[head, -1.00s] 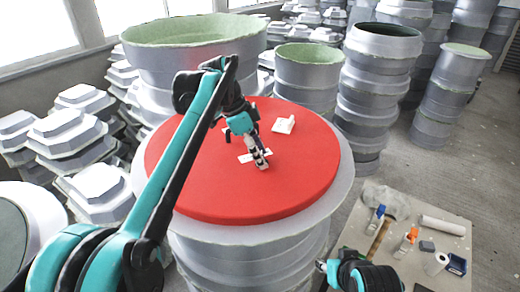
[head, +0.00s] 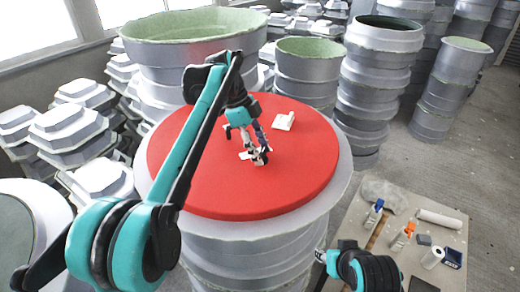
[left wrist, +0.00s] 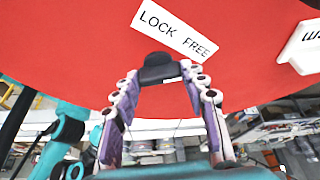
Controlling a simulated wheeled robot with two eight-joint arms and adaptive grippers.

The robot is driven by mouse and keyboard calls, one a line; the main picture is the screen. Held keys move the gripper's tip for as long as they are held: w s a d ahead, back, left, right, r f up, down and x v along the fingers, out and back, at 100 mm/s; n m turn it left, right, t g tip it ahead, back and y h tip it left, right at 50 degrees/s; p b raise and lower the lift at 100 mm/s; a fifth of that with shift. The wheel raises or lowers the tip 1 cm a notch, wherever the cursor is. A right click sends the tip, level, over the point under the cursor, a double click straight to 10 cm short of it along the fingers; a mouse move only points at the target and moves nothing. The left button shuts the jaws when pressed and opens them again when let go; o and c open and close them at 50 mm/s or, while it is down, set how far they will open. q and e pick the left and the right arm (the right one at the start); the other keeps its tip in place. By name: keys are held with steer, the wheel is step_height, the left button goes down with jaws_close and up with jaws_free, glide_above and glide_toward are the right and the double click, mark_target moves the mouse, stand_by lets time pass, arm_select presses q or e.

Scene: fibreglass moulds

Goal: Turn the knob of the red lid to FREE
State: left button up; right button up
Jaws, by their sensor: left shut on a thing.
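The round red lid (head: 195,170) lies on a grey mould in the head view. It also fills the top of the left wrist view (left wrist: 70,40). A white label (left wrist: 175,30) reading LOCK and FREE is on the lid beside a small black knob (left wrist: 158,60). My left gripper (head: 255,157) is over the lid's middle, its two fingertips closed on the knob's sides. The knob's pointing direction is hard to make out. My right gripper (head: 321,257) is low, beside the mould, far from the lid; its fingers are too small to judge.
A white block (head: 284,121) sits on the lid behind my left gripper. A table (head: 400,262) with bottles, a roll and small items stands at the lower right. Stacked grey moulds (head: 372,85) crowd the back; floor is open at the right.

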arm_select(q)
steer(key=o, duration=1.2)
steer(key=shift+s, duration=0.1)
steer(key=shift+c, duration=0.2)
steer(key=v, duration=1.2)
steer(key=shift+d, duration=0.1)
